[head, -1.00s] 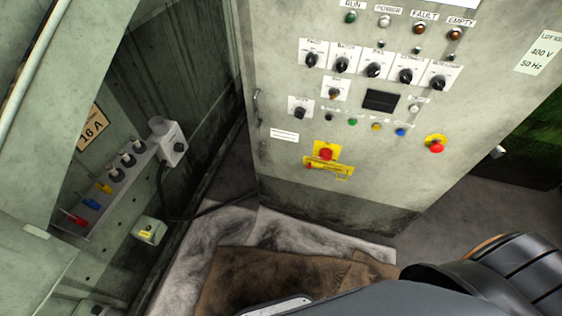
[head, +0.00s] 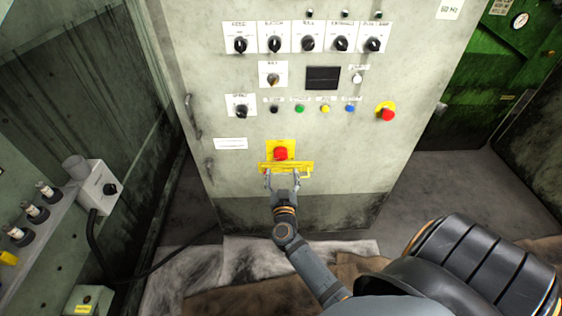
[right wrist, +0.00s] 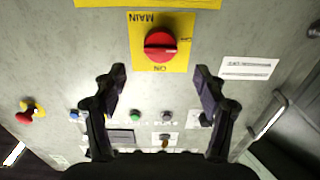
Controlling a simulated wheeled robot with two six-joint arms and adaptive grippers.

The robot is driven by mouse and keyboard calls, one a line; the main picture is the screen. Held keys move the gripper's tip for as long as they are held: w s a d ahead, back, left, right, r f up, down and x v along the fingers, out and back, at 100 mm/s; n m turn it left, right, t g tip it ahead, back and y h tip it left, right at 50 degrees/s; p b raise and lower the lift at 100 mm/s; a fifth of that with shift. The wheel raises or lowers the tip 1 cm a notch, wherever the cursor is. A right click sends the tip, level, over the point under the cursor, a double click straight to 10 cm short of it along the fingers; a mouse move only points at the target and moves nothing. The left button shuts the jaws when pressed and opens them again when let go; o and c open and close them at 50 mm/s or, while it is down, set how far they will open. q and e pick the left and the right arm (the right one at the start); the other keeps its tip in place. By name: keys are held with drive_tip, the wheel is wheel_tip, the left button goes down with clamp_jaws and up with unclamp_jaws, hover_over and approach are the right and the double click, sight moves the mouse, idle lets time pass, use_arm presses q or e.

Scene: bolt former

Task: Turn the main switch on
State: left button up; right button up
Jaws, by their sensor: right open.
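The main switch is a red rotary knob (head: 281,153) on a square yellow plate, low on the front of the grey cabinet. In the right wrist view the red knob (right wrist: 160,45) shows close up and upside down, with MAIN and ON lettered on its plate. My right gripper (head: 283,178) is just below the knob, in front of the cabinet. In the wrist view its open fingers (right wrist: 160,78) are spread wide, with nothing between them; they look apart from the knob. My left gripper is not in view.
A yellow bar (head: 288,167) crosses just below the knob. A red button on yellow (head: 386,112) is to the right. Selector switches (head: 307,44) and small coloured buttons (head: 300,108) are above. A wall socket box (head: 99,187) with a cable stands at left.

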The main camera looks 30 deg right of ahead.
sight(281, 158)
drive_tip(key=b+x, duration=0.1)
drive_tip(key=x, duration=0.5)
drive_tip(key=shift+w+d+f, duration=0.1)
drive_tip(key=shift+w+d, duration=0.05)
drive_tip(key=shift+w, duration=0.15)
drive_tip(key=shift+w+d, duration=0.25)
drive_tip(key=shift+w, duration=0.15)
drive_tip(key=c, duration=1.2)
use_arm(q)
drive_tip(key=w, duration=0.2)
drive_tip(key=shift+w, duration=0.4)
use_arm(e)
drive_tip(key=shift+o, duration=0.2)
